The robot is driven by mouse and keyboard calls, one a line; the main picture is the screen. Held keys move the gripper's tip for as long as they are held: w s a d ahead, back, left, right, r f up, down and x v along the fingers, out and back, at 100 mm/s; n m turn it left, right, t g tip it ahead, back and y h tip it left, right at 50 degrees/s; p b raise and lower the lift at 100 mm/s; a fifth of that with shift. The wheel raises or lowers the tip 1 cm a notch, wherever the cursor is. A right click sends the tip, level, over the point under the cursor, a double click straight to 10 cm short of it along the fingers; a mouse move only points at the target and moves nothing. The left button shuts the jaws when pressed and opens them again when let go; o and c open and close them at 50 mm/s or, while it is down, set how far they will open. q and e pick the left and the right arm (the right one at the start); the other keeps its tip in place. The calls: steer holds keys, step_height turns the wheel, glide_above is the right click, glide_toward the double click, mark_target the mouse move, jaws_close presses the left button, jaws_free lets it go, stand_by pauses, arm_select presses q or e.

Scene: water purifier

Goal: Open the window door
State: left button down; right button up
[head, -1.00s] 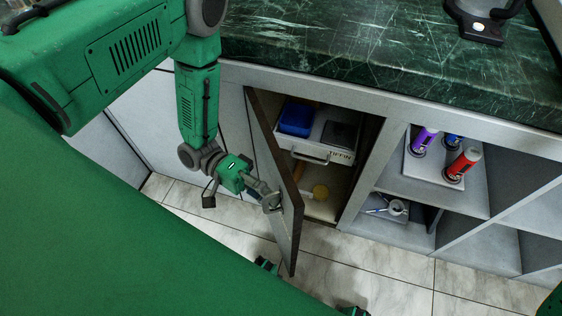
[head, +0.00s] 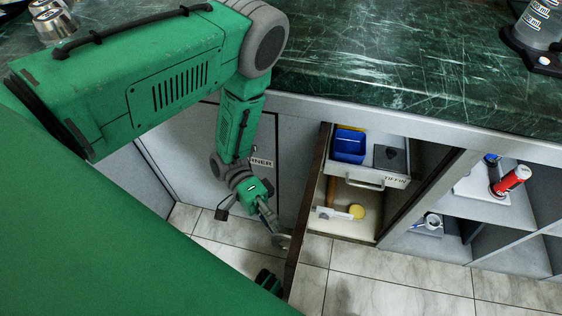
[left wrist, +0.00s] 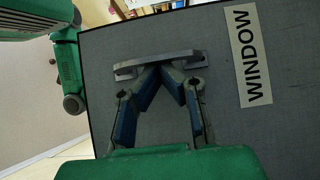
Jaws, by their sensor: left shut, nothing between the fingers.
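The window door (head: 307,225) stands swung out from the counter front, seen nearly edge-on in the head view. In the left wrist view its grey outer face (left wrist: 240,135) fills most of the picture, with a "WINDOW" label (left wrist: 251,55) at the right. A grey bar handle (left wrist: 158,63) is fixed on that face. My left gripper (head: 280,240) is at the door's outer face, low and to its left. Its fingers (left wrist: 160,68) meet at the handle, shut with nothing between them; whether they touch the bar is unclear. My right gripper is out of view.
Behind the door, the cupboard holds a "TIFFIN" drawer (head: 382,178) with a blue box (head: 349,145), and a lower shelf with a yellow item (head: 356,212). Open shelves with a red bottle (head: 511,181) are at right. Tiled floor (head: 385,280) in front is clear.

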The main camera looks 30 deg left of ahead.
arm_select(q)
steer(key=v, duration=0.7)
steer(key=shift+r, duration=0.15)
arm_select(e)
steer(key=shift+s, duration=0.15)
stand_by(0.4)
arm_select(q)
steer(key=shift+w, duration=0.15)
